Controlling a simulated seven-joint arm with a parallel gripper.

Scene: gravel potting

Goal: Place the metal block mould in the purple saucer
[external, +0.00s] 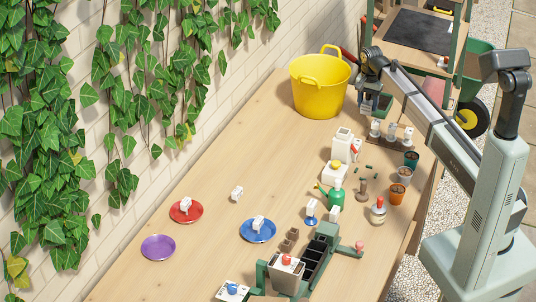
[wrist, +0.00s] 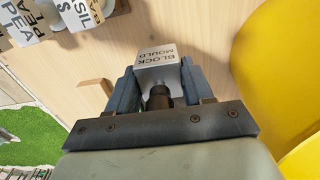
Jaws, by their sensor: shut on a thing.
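The metal block mould (wrist: 155,52) is a grey block lettered "BLOCK MOULD" in the wrist view. My gripper (wrist: 157,75) is shut on it, with one finger on each side. In the external view my gripper (external: 371,106) is at the far end of the table, just right of the yellow tub; the mould cannot be made out there. The purple saucer (external: 158,247) lies empty at the near left of the table, far from my gripper.
A yellow tub (external: 320,84) stands close to my gripper. A red saucer (external: 186,211) and a blue saucer (external: 258,230) each hold a white block. Bottles and pots crowd the right side. The table's middle left is mostly clear.

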